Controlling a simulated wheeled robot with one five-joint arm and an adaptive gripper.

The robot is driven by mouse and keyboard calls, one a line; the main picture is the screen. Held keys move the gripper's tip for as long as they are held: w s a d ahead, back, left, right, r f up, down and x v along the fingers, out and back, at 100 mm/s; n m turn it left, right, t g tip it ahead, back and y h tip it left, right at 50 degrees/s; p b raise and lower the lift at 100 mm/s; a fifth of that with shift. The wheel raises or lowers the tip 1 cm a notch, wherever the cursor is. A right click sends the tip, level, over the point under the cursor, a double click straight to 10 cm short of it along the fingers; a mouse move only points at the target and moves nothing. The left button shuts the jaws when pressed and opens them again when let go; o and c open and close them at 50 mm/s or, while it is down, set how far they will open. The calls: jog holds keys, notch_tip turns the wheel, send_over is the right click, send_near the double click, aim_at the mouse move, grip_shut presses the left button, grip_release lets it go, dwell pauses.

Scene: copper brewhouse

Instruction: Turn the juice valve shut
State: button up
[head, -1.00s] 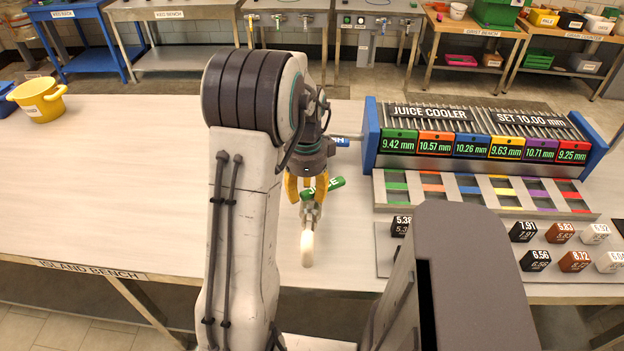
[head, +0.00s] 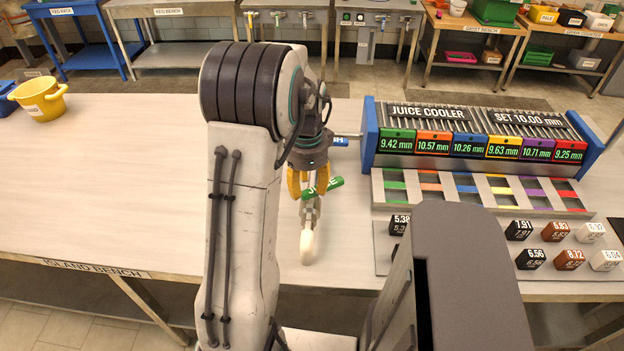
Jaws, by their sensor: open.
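The juice valve's green handle (head: 328,188), with white lettering partly hidden, sits at a slant on top of a metal tap with a pale spout (head: 307,246) at the island bench's middle. My gripper (head: 306,192) is open above the tap, its yellow fingers pointing down. The fingers are around or just beside the handle's left part; I cannot tell whether they touch it. The handle's right end sticks out past the fingers. A blue handle (head: 341,141) shows partly behind my gripper.
The juice cooler (head: 427,112) with several numbered displays stands right of the valve. A strip of coloured slots (head: 390,201) and numbered blocks (head: 519,230) lie before it. A yellow pot (head: 40,102) stands far left. The bench's left side is clear.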

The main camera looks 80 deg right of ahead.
jog(key=n, duration=0.2)
jog(key=shift+a+n, duration=0.1)
jog(key=shift+n, duration=0.3)
jog(key=shift+f, duration=0.2)
jog(key=shift+f+b, duration=0.25)
jog(key=shift+b, duration=0.15)
jog(key=shift+s+d, duration=0.2)
jog(key=shift+s, duration=0.1)
jog(key=shift+o, duration=0.5)
